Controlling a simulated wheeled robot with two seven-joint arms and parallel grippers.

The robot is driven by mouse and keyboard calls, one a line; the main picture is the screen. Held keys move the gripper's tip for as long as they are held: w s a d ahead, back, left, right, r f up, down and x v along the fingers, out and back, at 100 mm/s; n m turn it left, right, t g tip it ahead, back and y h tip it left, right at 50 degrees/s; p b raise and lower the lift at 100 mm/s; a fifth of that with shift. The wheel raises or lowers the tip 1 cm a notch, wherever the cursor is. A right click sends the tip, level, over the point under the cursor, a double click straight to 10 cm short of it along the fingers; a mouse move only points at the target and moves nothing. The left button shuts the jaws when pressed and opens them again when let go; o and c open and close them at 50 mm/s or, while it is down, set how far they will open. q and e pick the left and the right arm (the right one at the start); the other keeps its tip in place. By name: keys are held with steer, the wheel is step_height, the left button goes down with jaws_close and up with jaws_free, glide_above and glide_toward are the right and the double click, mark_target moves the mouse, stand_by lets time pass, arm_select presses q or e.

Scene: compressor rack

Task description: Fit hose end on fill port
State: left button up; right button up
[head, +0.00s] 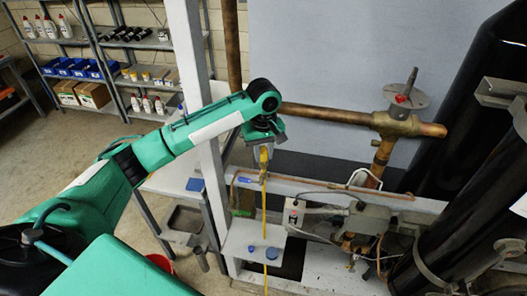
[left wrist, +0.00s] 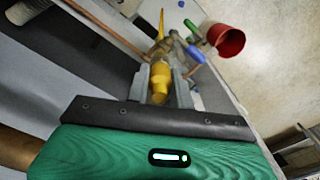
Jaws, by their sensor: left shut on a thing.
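My left gripper (head: 263,150) is shut on the yellow hose end (head: 264,156), above the white frame rail in the head view. The yellow hose (head: 265,215) hangs down from it past the small white shelf. In the left wrist view the gripper (left wrist: 162,82) has its fingers on both sides of the yellow hose end (left wrist: 161,72). Small fittings with a blue handle (left wrist: 195,54) and a green part (left wrist: 190,25) show just beyond. I cannot make out the fill port clearly, or whether the hose end touches it. My right gripper is not in view.
A white post (head: 190,70) stands beside my left forearm. A copper pipe (head: 335,113) with a valve runs behind the gripper. Black cylinders (head: 450,180) stand at right. The small shelf (head: 240,240) holds blue caps. A red bucket (left wrist: 226,40) is on the floor.

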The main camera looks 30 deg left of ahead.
arm_select(q)
steer(key=shift+f, duration=0.35)
stand_by(0.4)
steer(key=o, duration=0.9)
steer(key=shift+o, duration=0.6)
steer(key=o, duration=0.3)
steer(key=shift+r, duration=0.1)
steer(key=shift+r, duration=3.9)
